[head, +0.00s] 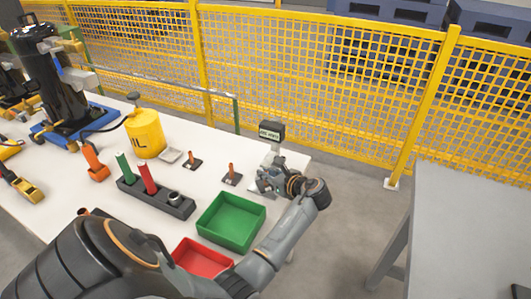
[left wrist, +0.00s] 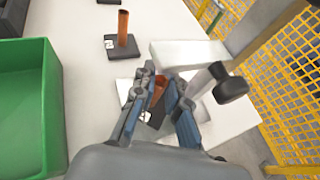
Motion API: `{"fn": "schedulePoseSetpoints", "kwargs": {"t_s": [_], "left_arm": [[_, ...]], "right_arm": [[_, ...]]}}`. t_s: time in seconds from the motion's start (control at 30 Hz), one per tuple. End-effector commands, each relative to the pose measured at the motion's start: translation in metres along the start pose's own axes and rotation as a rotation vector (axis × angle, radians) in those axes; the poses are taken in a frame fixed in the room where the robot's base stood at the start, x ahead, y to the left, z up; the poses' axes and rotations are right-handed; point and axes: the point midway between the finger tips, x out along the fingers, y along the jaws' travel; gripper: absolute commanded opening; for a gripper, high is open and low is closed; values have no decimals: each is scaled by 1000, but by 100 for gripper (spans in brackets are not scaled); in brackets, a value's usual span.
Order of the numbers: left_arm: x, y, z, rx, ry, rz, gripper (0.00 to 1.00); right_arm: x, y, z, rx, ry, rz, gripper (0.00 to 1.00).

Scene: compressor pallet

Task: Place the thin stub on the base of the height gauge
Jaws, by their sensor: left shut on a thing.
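My left gripper (head: 266,184) is at the far right end of the white table, close to the height gauge (head: 271,131), whose dark display head shows above it. In the left wrist view the gripper (left wrist: 155,100) is shut on a copper-coloured stub (left wrist: 158,88) with a dark, labelled foot (left wrist: 154,118). The height gauge's pale arm (left wrist: 190,52) is just beyond the fingers. A pale plate (left wrist: 124,90) lies below them, partly hidden; whether the foot touches it I cannot tell. My right gripper is not in view.
Two other copper stubs on dark feet (head: 232,176) (head: 192,162) stand left of the gripper. A green tray (head: 232,222), a red tray (head: 203,258), a dark holder (head: 155,198) with red and green handles, and a yellow oil can (head: 145,135) are nearby. Yellow fencing (head: 330,75) stands behind.

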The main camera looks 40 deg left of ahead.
Motion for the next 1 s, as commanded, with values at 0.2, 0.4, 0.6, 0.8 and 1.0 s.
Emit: {"fn": "schedulePoseSetpoints", "kwargs": {"t_s": [0.2, 0.4, 0.6, 0.8, 1.0], "left_arm": [[0, 0, 0, 0, -1, 0, 35], [0, 0, 0, 0, -1, 0, 35], [-14, -1, 2, 0, 0, -3, 35], [-57, 0, 2, -1, 1, -4, 35], [-96, 0, 2, 0, 1, -2, 35]], "right_arm": [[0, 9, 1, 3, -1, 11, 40], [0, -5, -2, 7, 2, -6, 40], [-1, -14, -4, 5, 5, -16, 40], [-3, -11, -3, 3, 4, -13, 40], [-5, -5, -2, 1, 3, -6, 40]]}}
